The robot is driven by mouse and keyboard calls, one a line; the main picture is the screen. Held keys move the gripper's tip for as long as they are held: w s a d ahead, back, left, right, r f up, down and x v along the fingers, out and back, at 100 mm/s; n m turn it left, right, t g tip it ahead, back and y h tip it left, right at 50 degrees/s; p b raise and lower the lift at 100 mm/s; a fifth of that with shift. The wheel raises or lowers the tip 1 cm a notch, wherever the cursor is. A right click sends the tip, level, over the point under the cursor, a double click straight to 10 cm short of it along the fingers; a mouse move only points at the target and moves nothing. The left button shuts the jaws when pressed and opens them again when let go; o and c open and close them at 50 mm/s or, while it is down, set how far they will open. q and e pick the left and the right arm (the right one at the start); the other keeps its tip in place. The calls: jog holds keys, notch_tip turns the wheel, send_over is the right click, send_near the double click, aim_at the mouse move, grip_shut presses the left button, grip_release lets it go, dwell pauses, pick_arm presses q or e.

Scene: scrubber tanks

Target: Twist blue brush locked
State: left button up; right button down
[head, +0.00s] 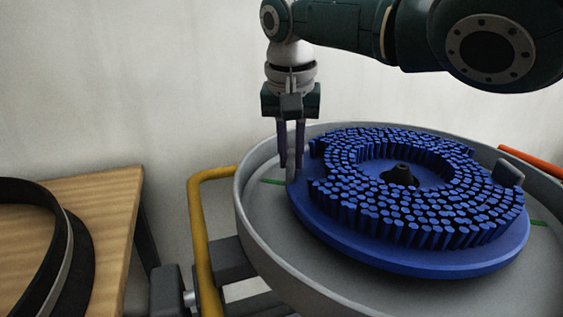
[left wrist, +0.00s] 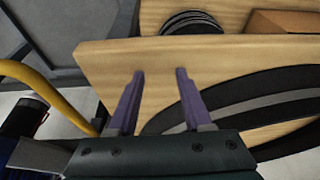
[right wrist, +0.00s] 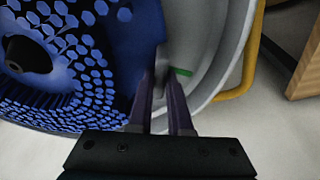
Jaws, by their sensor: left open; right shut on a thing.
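The blue brush (head: 420,262) is a disc with many upright blue bristles and a dark centre hub. It lies in a grey round tank (head: 250,215); part of it shows in the right wrist view (right wrist: 133,50). My right gripper (head: 292,160) points down at the disc's left edge, shut on a grey upright tab (right wrist: 161,65) there. A second grey tab (head: 508,173) stands on the right edge. Green marks show on the tank floor at left (head: 272,181) and right (head: 538,222). My left gripper (left wrist: 160,74) is open and empty above a wooden table.
A yellow bent rail (head: 203,250) runs beside the tank's left side. The wooden table (head: 110,205) stands at left, with a black ring (head: 62,245) on it. An orange bar (head: 530,160) lies behind the tank at right. A pale wall stands behind.

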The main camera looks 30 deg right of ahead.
pick_arm(q)
jog(key=shift+f+b, duration=0.4)
jog(key=shift+b, duration=0.05)
pick_arm(e)
jog(key=shift+w+d+f, duration=0.1)
jog(key=shift+d+f, duration=0.05)
jog(key=shift+d, duration=0.05)
pick_arm(q)
jog(key=shift+r, duration=0.1)
pick_arm(e)
jog(key=shift+d, duration=0.15)
pick_arm(q)
jog(key=shift+w+a+p, duration=0.3)
jog(key=shift+p, duration=0.2)
pick_arm(e)
jog(key=shift+w+d+m, duration=0.3)
jog(key=shift+d+m, duration=0.1)
jog(key=shift+m, duration=0.1)
